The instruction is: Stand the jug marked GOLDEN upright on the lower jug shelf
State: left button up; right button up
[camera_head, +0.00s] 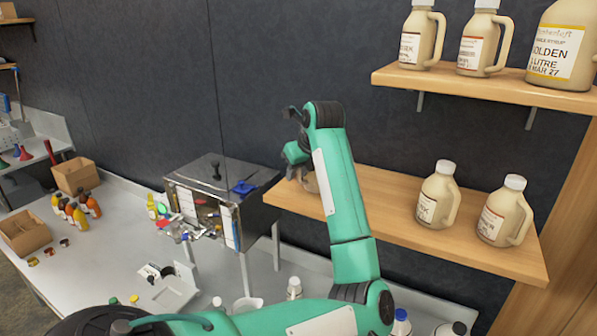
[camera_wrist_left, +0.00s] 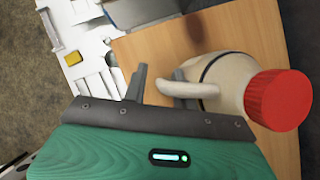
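A large jug (camera_head: 560,50) on the upper shelf (camera_head: 480,88) shows a label ending in "OLDEN". On the lower shelf (camera_head: 390,215), two cream jugs with white caps, one (camera_head: 437,197) and another (camera_head: 504,212), stand upright at the right. My left gripper (camera_head: 296,133) is over the shelf's left end. In the left wrist view, a cream jug (camera_wrist_left: 225,70) with a red cap (camera_wrist_left: 278,100) is close by, over the wood. My left gripper (camera_wrist_left: 173,98) looks open, with the jug's handle near its fingers. My arm hides most of this jug in the head view; its label is hidden.
Two more jugs (camera_head: 421,36) (camera_head: 484,40) stand on the upper shelf. A metal box (camera_head: 222,190) stands left of the lower shelf. The counter below holds several bottles (camera_head: 80,212), a cardboard box (camera_head: 74,176) and small parts. The lower shelf's middle looks clear.

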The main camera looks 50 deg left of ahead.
pick_arm(q)
jog(key=shift+o, duration=0.3)
jog(key=shift+d+r, duration=0.15)
jog(key=b+v, duration=0.5)
jog(key=v, duration=0.8)
jog(key=shift+d+r, duration=0.15)
jog(key=shift+r, duration=0.05)
jog(key=shift+s, duration=0.1)
